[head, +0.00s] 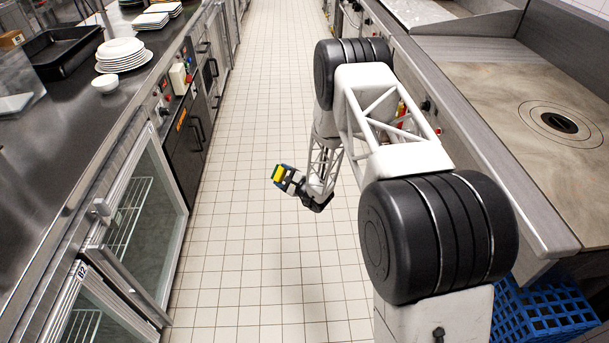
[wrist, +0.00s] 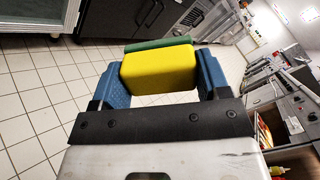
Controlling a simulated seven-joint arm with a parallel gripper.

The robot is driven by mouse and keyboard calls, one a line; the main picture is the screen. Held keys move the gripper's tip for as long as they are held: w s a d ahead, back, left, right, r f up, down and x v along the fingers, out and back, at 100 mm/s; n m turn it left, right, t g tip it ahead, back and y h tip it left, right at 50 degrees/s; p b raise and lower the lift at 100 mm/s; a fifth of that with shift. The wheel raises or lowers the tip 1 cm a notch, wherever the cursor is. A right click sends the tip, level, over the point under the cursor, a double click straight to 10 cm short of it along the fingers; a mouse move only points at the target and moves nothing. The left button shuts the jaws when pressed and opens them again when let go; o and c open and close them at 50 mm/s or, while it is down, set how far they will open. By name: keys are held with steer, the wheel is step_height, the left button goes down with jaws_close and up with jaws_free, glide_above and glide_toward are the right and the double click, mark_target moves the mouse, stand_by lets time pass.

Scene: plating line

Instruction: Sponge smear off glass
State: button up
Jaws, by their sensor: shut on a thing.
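My gripper (head: 283,177) is shut on a yellow sponge (head: 277,173) with a green backing, held in the air over the aisle. In the wrist view the sponge (wrist: 158,70) sits between the two blue fingers, its green layer on the far side. Glass-fronted cabinet doors with metal frames line the left counter. One glass door (head: 148,215) shows wire shelves behind it, and another, lower glass door (head: 85,325) carries the label B2. The sponge is apart from the glass, to its right. I cannot make out a smear on either pane.
The tiled aisle floor (head: 240,240) is clear. The left counter (head: 60,130) holds a plate stack (head: 121,56), a small bowl (head: 105,83) and a black tray (head: 62,50). A cooking range (head: 520,90) stands right, with a blue crate (head: 545,310) below.

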steer(key=s+a+n+g+y, duration=0.2)
steer(key=s+a+g, duration=0.1)
steer(key=a, duration=0.9)
steer(key=s+a+n+g+y, duration=0.2)
steer(key=s+a, duration=0.1)
steer(key=a, duration=0.9)
steer(key=n+g, duration=0.5)
steer(key=g, duration=0.2)
glide_toward(128, 214)
steer(key=shift+s+d+f+y, duration=0.1)
steer(key=shift+d+y, duration=0.05)
steer(key=shift+d, duration=0.3)
steer(key=shift+s+d+f+y, duration=0.1)
steer(key=shift+d+y, duration=0.05)
steer(key=shift+d, duration=0.25)
steer(key=shift+a, duration=0.15)
steer(key=shift+a, duration=2.8)
steer(key=shift+a, duration=1)
steer(key=shift+w, duration=0.15)
steer(key=shift+w+d, duration=0.1)
steer(key=shift+w, duration=1.8)
